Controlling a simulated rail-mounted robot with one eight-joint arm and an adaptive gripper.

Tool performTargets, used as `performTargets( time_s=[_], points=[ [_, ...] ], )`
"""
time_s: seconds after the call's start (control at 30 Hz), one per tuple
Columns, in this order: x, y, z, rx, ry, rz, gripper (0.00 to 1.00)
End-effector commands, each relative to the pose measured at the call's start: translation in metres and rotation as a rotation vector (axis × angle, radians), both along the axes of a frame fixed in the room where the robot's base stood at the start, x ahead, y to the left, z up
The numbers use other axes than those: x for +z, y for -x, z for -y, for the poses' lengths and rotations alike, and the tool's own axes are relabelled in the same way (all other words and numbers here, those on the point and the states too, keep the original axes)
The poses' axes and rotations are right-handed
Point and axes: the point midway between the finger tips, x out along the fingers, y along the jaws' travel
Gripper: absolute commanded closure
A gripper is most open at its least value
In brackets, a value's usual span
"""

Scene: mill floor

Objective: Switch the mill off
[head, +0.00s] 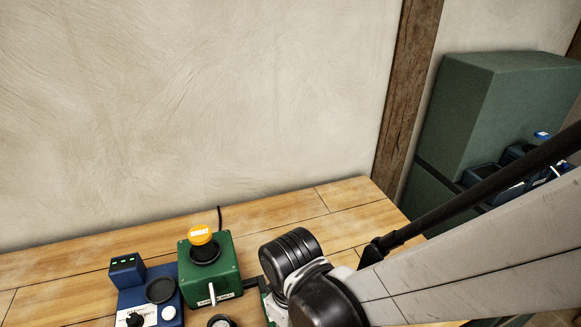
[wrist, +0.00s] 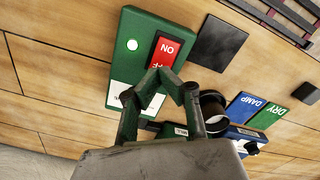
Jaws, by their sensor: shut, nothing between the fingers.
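In the wrist view a green switch box (wrist: 130,72) lies on the wooden bench. It carries a red rocker switch (wrist: 168,50) marked ON, with other lettering partly hidden, and a pale round spot. My gripper (wrist: 164,76) is shut and empty, its fingertips over the lettered end of the switch; I cannot tell whether they touch it. In the head view a green machine (head: 226,262), probably the mill, stands on the bench with an orange-topped dark piece (head: 200,236) and a pale front lever. My arm hides most of the switch box area there.
A blue device (head: 135,295) with green lights and a round dark pan stands left of the green machine. Blue DAMP (wrist: 244,106) and green DRY (wrist: 267,112) areas and a dark square pad (wrist: 217,42) lie on the bench. A large green cabinet (head: 490,110) stands behind right.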

Motion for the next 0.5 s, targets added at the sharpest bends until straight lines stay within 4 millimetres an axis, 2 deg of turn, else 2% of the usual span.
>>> performTargets(
  time_s=[0.5],
  points=[
    [-0.0073, 0.0, 0.0, 0.0, 0.0, 0.0, 1.0]
  ],
)
